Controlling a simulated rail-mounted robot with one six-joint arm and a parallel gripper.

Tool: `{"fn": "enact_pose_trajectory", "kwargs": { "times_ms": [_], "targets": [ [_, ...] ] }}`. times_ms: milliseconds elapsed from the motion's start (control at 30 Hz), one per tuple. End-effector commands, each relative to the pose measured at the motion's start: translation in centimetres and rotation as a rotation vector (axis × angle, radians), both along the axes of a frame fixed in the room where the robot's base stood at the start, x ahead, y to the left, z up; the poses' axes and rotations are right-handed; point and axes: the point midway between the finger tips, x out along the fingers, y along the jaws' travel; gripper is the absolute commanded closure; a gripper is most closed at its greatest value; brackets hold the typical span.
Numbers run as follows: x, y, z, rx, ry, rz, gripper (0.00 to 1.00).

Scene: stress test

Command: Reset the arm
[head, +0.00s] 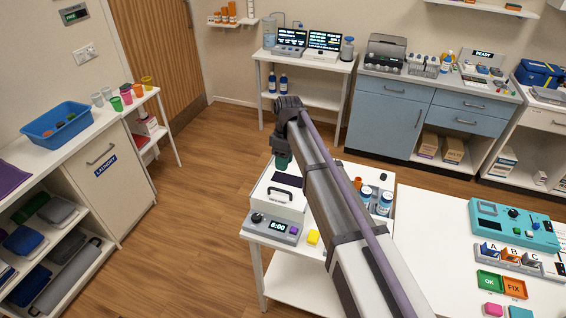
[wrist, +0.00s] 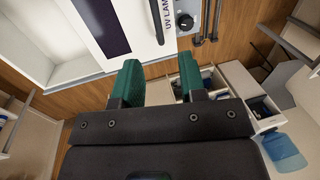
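My arm reaches from the lower right of the head view up to the middle, with its wrist bent downward. My gripper (head: 282,162) hangs there, its green tip just above the back left of a white box (head: 275,200) as seen in the picture. In the wrist view my gripper (wrist: 160,82) has its two green fingers well apart with nothing between them. A white unit with a dark panel (wrist: 101,22), a handle and a "UV LAM…" label lies beyond the fingers. I cannot tell from the head view whether the gripper touches the box.
A console reading 8:00 (head: 272,229) and a yellow block (head: 313,237) stand on the small table before the box. White-capped bottles (head: 384,203) stand right of my arm. A teal device (head: 512,222) is on the right table. Wooden floor (head: 190,225) is clear at left.

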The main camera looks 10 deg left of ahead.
Motion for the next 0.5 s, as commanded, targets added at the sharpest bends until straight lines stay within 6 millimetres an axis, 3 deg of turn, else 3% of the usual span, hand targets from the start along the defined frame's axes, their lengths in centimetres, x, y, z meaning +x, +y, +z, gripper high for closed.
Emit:
{"fn": "enact_pose_trajectory", "kwargs": {
  "times_ms": [500],
  "targets": [
    [0.14, -0.03, 0.22, -0.009, -0.001, -0.051, 0.62]
  ]
}}
